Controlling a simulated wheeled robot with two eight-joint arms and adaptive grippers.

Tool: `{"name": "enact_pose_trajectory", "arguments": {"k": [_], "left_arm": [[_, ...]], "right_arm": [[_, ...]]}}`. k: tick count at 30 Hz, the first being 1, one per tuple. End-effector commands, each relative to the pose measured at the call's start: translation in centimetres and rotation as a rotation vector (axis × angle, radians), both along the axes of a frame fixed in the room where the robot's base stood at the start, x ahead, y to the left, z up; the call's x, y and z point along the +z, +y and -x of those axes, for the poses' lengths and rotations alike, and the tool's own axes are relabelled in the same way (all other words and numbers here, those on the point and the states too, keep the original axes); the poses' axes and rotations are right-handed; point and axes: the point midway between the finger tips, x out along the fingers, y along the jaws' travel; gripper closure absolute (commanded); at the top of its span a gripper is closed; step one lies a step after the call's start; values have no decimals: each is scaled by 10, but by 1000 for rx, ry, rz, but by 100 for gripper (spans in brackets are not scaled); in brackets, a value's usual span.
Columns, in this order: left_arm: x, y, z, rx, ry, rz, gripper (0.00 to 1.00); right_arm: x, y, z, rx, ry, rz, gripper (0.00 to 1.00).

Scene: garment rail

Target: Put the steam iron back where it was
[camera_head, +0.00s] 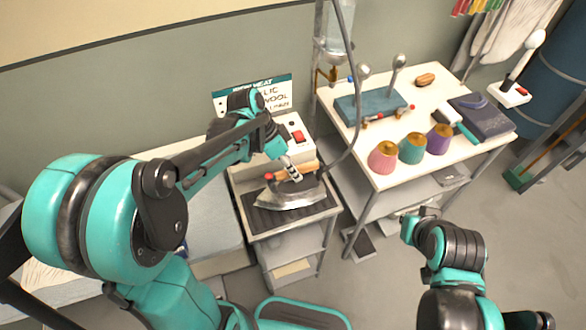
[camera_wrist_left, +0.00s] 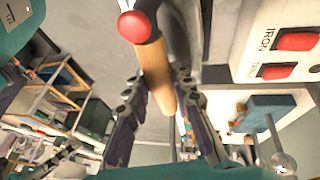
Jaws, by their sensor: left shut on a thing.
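The steam iron (camera_head: 287,197) has a grey metal soleplate, a wooden handle and a red knob. It is at the dark ribbed rest (camera_head: 262,219) on top of the small stand; I cannot tell whether it touches the rest. My left gripper (camera_head: 294,176) comes from above and is shut on the iron's handle. In the left wrist view the wooden handle (camera_wrist_left: 155,68) with its red end lies between the two fingers (camera_wrist_left: 152,108). My right gripper (camera_head: 418,222) is low at the right, away from the iron; its fingers are not clear.
A control box (camera_head: 292,134) with red switches stands behind the iron. A grey hose hangs down to the iron from above. The white table (camera_head: 360,150) at right holds three cones of thread, a blue block and a brush. Grey floor lies in front.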

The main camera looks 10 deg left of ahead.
Motion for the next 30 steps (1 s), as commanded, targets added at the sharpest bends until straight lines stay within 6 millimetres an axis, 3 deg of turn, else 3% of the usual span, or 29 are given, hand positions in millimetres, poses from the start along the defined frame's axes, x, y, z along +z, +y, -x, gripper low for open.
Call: {"name": "enact_pose_trajectory", "arguments": {"k": [6,18,19,21,30], "left_arm": [[-27,0,0,0,0,1,100],[-31,-1,0,0,0,1,100],[-31,0,0,0,0,0,69],[-30,0,0,0,0,0,56],[-29,0,0,0,0,0,56]], "right_arm": [[-10,0,0,0,0,0,100],[-12,0,0,0,0,0,100],[-12,0,0,0,0,0,100],[-11,0,0,0,0,0,100],[-10,0,0,0,0,0,100]]}}
